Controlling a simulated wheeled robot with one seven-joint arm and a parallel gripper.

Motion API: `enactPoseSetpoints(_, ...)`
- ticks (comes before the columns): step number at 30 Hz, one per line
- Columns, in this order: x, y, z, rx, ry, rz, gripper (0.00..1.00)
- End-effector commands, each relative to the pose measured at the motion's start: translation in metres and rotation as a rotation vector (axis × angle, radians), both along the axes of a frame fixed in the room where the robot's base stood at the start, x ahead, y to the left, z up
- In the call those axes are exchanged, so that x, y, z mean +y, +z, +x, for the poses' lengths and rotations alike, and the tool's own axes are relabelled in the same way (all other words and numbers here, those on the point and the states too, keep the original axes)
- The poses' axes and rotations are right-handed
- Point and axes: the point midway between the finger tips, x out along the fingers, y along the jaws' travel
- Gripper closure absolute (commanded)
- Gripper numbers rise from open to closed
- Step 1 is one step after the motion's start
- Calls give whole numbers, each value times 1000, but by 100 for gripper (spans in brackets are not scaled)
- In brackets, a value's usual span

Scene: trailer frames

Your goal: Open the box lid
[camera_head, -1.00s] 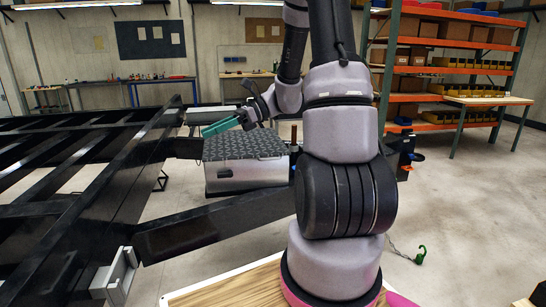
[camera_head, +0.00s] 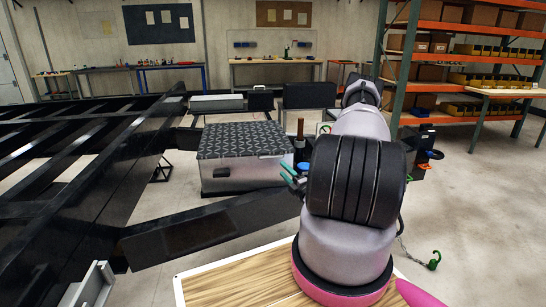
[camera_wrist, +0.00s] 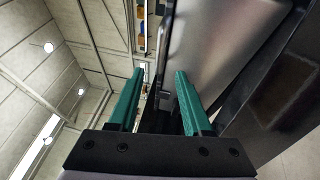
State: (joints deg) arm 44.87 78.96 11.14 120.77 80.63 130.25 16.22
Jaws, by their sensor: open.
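The box (camera_head: 228,180) is silver-grey metal with a black patterned lid (camera_head: 240,138), and stands on the black trailer frame. The lid lies flat and shut. My gripper (camera_head: 286,173) has green fingers and is low, beside the box's right front corner, partly hidden behind my own arm. In the wrist view my gripper (camera_wrist: 160,71) is open with nothing clearly held. A grey metal panel (camera_wrist: 220,40), seemingly the box's side, rises ahead and right of the fingers; I cannot tell whether they touch it.
Black trailer beams (camera_head: 215,229) run in front of the box and off to the left. A brown-topped post (camera_head: 300,128) and small coloured fittings (camera_head: 425,155) stand to the right. Orange shelving (camera_head: 460,75) is at the back right. Bare floor (camera_head: 480,215) lies right.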

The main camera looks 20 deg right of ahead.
Motion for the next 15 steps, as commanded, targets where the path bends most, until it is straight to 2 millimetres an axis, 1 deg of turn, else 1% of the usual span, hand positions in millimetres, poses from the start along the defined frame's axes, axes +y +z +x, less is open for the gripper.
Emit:
enactPoseSetpoints(2, 1, -1, 5, 1, -3, 3, 50)
enactPoseSetpoints(5, 3, 3, 19, -1, 1, 0, 50)
enactPoseSetpoints(12, 9, 11, 64, -3, 3, -2, 50)
enactPoseSetpoints(15, 11, 14, 80, -3, 1, -1, 50)
